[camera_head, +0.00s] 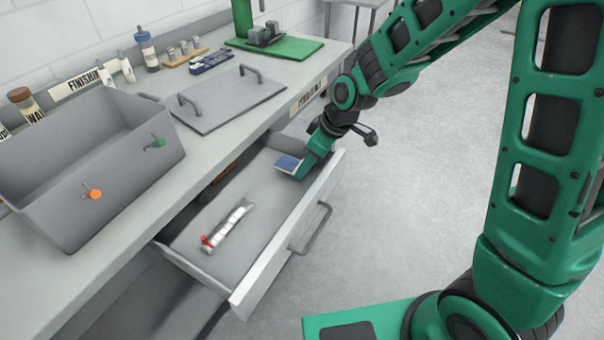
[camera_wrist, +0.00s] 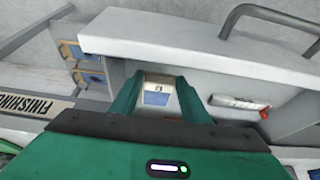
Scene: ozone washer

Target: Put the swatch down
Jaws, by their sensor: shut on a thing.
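The swatch, a small flat blue piece with a pale edge (camera_head: 287,163), is at the far end of the open drawer (camera_head: 240,284) in the head view. My gripper (camera_head: 300,167) reaches down into the drawer and is shut on the swatch. In the wrist view the blue and white swatch (camera_wrist: 157,97) shows between my two green fingers (camera_wrist: 158,82). I cannot tell whether the swatch touches the drawer floor. Part of it is hidden by my fingers.
A white tube with a red end (camera_head: 228,228) lies in the near part of the drawer. The drawer floor between is clear. A grey open basin (camera_head: 110,190), a grey lid with handles (camera_head: 225,98) and a green stand (camera_head: 290,48) are on the bench.

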